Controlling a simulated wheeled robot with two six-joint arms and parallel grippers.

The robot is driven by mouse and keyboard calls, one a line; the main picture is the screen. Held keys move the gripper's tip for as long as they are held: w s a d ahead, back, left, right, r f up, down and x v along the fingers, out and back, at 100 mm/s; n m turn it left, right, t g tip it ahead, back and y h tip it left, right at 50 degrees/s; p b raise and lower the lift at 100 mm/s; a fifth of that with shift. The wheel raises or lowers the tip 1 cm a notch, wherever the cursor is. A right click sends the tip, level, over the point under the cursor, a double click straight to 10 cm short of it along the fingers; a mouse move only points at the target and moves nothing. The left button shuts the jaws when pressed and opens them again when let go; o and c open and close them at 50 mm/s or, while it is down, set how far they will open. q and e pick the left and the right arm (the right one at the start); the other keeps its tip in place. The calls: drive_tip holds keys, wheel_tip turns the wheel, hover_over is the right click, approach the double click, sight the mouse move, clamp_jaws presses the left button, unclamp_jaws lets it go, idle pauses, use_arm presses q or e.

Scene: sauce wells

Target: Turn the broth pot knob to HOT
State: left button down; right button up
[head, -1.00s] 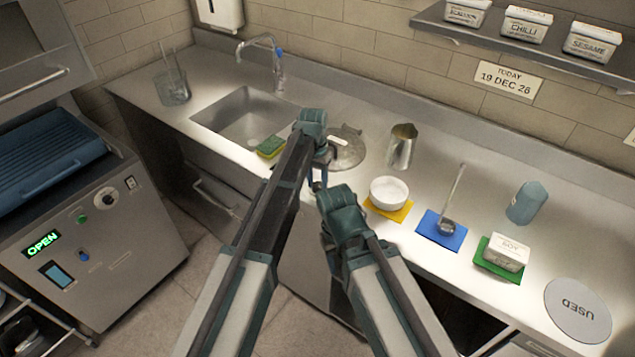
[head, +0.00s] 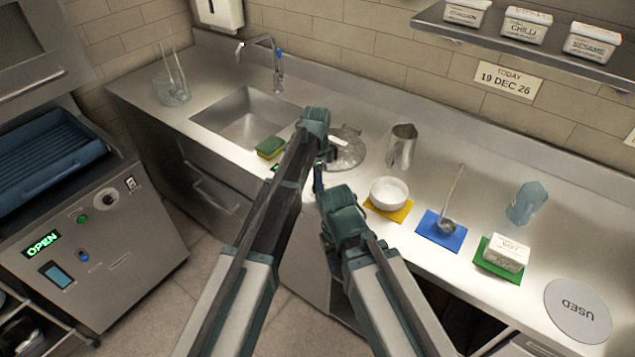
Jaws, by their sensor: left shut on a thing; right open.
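The broth pot (head: 350,150) is the round metal well with a lid, set into the counter right of the sink in the head view. My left gripper (head: 319,182) is at the counter's front edge just below the pot, fingers pointing down and shut. The broth pot knob is hidden behind my gripper and arm, so its setting cannot be read; the grip appears to be on it. A small green-lit display (head: 275,167) shows on the counter front, left of my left arm. My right gripper (head: 335,205) is lower and open; its fingertips are mostly hidden.
A green-yellow sponge (head: 270,147) lies by the sink (head: 248,125). A metal jug (head: 402,147), white bowl (head: 388,192), ladle (head: 449,215), blue bottle (head: 526,203) and white tub (head: 506,252) stand to the right.

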use_arm(q)
drive_tip(key=shift+m, duration=1.1)
drive_tip(key=shift+c, duration=1.9)
unclamp_jaws()
drive_tip(key=shift+r, duration=0.1)
wheel_tip(320, 180, up, 14)
drive_tip(key=p, duration=1.3)
drive_tip(key=shift+w+f+p, duration=0.2)
drive_tip(key=shift+w+p, duration=0.2)
